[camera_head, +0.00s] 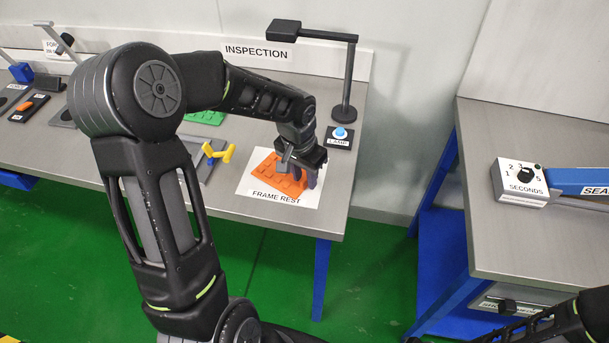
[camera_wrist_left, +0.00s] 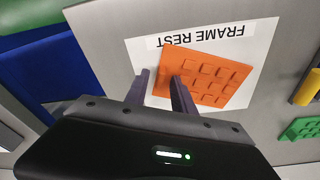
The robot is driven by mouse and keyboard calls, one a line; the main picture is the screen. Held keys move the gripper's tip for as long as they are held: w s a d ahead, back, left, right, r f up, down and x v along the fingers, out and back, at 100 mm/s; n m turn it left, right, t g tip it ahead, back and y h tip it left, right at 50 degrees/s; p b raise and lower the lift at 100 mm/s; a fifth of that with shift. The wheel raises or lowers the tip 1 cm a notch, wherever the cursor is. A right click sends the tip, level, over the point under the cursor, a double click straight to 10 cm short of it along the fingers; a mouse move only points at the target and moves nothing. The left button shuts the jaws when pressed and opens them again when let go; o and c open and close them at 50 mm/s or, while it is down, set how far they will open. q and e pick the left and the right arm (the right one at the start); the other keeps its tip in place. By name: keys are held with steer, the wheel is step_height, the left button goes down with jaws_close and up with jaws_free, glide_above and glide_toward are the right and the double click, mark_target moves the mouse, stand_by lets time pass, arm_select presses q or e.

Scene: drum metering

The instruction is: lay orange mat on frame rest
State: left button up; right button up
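The orange mat (camera_head: 273,177) with raised blocks lies on the white FRAME REST sheet (camera_head: 250,194), turned at an angle to it. In the left wrist view the mat (camera_wrist_left: 212,80) appears flat within the sheet (camera_wrist_left: 262,55). My left gripper (camera_head: 303,180) points down at the mat's right end in the head view. In the left wrist view its two fingers (camera_wrist_left: 160,85) are apart, one over the mat's edge and one just outside it. Whether they touch the mat cannot be told. My right gripper is out of view; only a dark arm part shows at lower right.
A yellow piece (camera_head: 217,154) stands left of the sheet, with a green mat (camera_head: 206,116) behind. A black lamp post (camera_head: 348,80) and blue LAMP button (camera_head: 340,133) stand behind right. The bench's front edge is close to the sheet. A second bench (camera_head: 480,230) lies right, past a gap.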

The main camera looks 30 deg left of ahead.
arm_select(q)
steer(key=shift+r, duration=0.45)
step_height(320, 180, up, 11)
steer(key=s+b, duration=0.1)
steer(key=s, duration=0.1)
